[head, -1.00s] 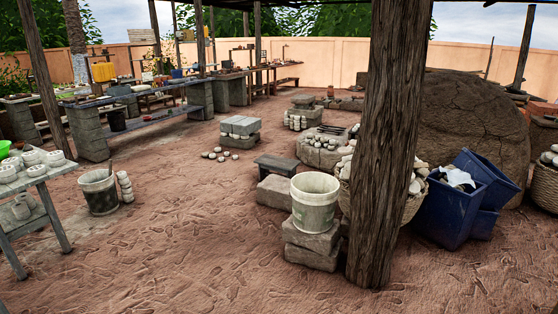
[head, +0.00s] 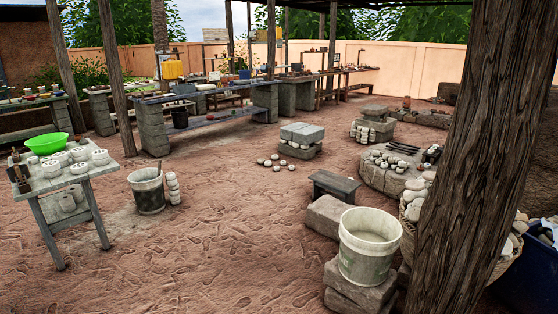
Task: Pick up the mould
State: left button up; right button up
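I cannot tell for sure which thing is the mould. A small grey table (head: 92,178) at the left holds several round, whitish pieces (head: 79,153) that look like moulds or pots. Small dark brown pieces (head: 18,176) stand at its left edge. A bright green bowl (head: 46,144) sits at its back. Neither of my grippers is in view.
A bucket (head: 147,190) stands on the floor right of the table. A whitish bucket (head: 370,245) on stone blocks and a thick wooden post (head: 478,150) stand at the right. Long benches (head: 215,120) line the back. The trodden earth floor in the middle front is clear.

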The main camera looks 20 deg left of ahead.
aim_at(33, 160)
jog(key=i+j+u, duration=0.25)
jog(key=u, duration=0.2)
jog(key=i+u, duration=0.95)
jog(key=i+l+u, duration=0.1)
jog(key=i+u, duration=0.15)
jog(key=u, duration=0.25)
jog(key=i+u, duration=0.2)
jog(key=i, duration=0.5)
jog(key=i+u, duration=0.2)
jog(key=i, duration=0.5)
jog(key=i+l+u, duration=0.15)
jog(key=i, duration=0.55)
jog(key=i+j+u, duration=0.15)
jog(key=i+u, duration=0.6)
jog(key=i, duration=0.25)
jog(key=i+l+u, duration=0.15)
jog(key=i+u, duration=0.25)
jog(key=i+j+z, duration=0.15)
jog(key=i, duration=0.35)
jog(key=i+j+z, duration=0.2)
jog(key=i, duration=0.3)
